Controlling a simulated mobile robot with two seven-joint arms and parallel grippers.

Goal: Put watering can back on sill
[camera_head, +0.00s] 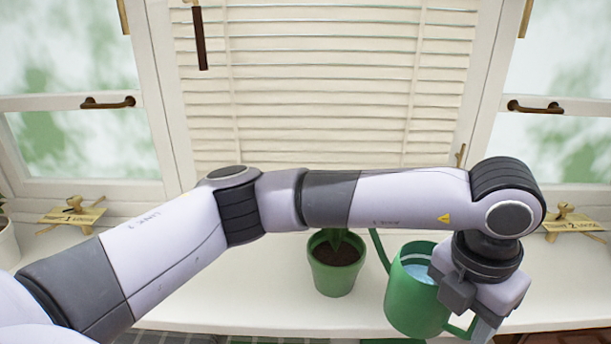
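The green watering can (412,304) is at the lower right of the head view, with water showing in its open top. It looks slightly tilted, with its spout rising to the left behind my arm. Its lower part overlaps the front edge of the white sill (240,300). My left gripper (482,331) comes down at the can's right side and appears shut on its handle. The fingertips are partly cut off by the bottom of the picture. My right gripper is not in view.
A green potted plant (335,272) stands on the sill just left of the can. A pale pot (6,243) is at the far left. Closed blinds (320,80) hang behind.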

